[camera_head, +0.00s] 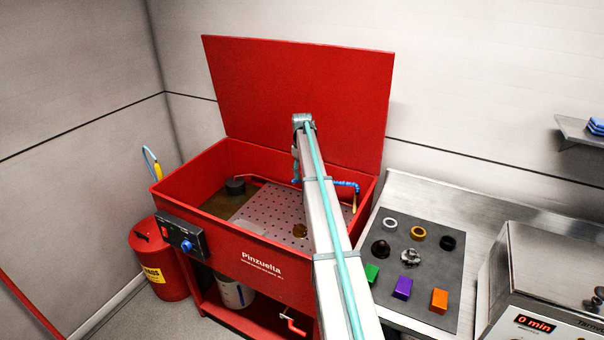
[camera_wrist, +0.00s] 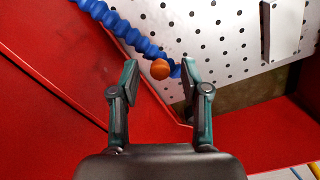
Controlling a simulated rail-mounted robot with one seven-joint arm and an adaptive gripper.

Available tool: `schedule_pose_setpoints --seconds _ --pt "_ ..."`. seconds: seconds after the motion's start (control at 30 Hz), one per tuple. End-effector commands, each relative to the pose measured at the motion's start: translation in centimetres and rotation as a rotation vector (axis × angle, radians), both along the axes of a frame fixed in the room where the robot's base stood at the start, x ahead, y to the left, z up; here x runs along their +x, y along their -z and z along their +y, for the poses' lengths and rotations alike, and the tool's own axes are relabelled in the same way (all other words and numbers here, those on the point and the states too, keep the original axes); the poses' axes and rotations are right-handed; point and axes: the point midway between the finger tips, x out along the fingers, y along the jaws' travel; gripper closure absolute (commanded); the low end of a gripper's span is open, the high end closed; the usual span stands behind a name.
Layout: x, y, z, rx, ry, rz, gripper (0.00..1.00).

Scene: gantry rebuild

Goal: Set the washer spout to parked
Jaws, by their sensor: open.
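The washer (camera_head: 250,262) is a red basin on legs with its lid (camera_head: 300,95) raised. Its spout (camera_head: 345,184) is a blue segmented hose at the right side of the basin, with an orange tip. In the wrist view the spout (camera_wrist: 120,28) runs from the upper left to its round orange tip (camera_wrist: 160,69). My gripper (camera_wrist: 160,78) is open, and the orange tip appears between its fingertips. I cannot tell how far below or beyond them it is. In the head view my arm hides the gripper and part of the hose.
A control box (camera_head: 180,238) is on the front. To the right, a grey mat (camera_head: 400,292) carries rings and coloured blocks beside a steel machine (camera_head: 545,265).

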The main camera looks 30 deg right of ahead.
Motion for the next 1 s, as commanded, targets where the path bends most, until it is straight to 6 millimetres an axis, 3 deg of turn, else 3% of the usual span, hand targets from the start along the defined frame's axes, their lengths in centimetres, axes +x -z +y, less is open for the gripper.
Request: schedule_pose_setpoints --seconds 0.6,1.0 --pt "0.1 -10.1 0.0 0.000 0.000 -0.001 0.54" --pt "0.0 -11.6 0.0 0.000 0.000 0.000 0.54"
